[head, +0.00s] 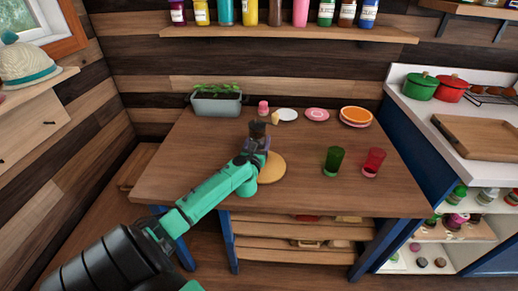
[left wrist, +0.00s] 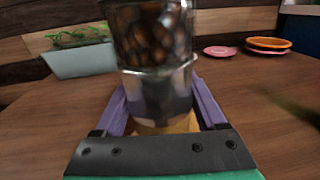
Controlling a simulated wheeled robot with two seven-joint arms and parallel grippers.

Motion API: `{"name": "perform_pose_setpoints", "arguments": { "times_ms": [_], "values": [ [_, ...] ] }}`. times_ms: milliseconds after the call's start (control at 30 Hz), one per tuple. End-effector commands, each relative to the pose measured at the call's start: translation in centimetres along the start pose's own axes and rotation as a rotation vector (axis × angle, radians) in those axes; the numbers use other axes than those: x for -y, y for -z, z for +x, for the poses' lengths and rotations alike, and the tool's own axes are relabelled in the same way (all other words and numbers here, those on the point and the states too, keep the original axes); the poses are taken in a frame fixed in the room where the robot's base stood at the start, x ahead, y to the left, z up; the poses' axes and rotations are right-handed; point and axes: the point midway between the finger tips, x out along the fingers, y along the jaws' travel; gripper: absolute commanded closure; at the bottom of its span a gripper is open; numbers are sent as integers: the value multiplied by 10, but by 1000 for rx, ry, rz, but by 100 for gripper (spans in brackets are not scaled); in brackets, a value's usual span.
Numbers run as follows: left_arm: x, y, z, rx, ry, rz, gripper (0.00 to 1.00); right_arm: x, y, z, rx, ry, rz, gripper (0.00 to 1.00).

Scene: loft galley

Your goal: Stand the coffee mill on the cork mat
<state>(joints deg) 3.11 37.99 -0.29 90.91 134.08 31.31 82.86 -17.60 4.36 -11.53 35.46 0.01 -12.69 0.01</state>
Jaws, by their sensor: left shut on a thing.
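The coffee mill (left wrist: 155,45) has a clear body with dark beans and a grey lower part. In the head view it shows small and dark (head: 257,129), partly hidden by my arm. My left gripper (left wrist: 158,100) is shut on its lower part, with a purple finger on each side, and holds it upright. The round tan cork mat (head: 272,170) lies on the wooden table, partly covered by my left arm. A tan patch of it shows behind and below the mill in the wrist view (left wrist: 165,125). I cannot tell whether the mill's base touches it. My right gripper is out of view.
A grey planter (head: 216,104) stands at the table's back left. A pink-topped item (head: 263,107), a white plate (head: 287,115), a pink plate (head: 317,115) and orange dishes (head: 356,115) line the back. Green (head: 333,160) and red (head: 373,162) cups stand right of the mat.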

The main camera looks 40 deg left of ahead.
Motion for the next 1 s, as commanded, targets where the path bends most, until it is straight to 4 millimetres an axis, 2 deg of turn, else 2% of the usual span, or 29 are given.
{"name": "perform_pose_setpoints", "arguments": {
  "times_ms": [33,100,433,467,500,533,833,1000],
  "values": [
    [0,13,0,1,0,-1,100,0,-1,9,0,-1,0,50],
    [1,18,0,3,2,-2,100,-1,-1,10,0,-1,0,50],
    [0,20,0,3,1,-2,100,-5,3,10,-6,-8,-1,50],
    [0,21,0,1,1,-1,23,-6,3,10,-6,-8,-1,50],
    [0,20,0,1,1,-1,8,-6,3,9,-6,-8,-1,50],
    [0,20,0,1,1,-1,0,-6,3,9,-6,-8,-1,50],
    [0,14,0,2,2,0,0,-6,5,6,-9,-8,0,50],
    [1,17,-25,-2,4,0,0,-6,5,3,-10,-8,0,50]
  ]
}}
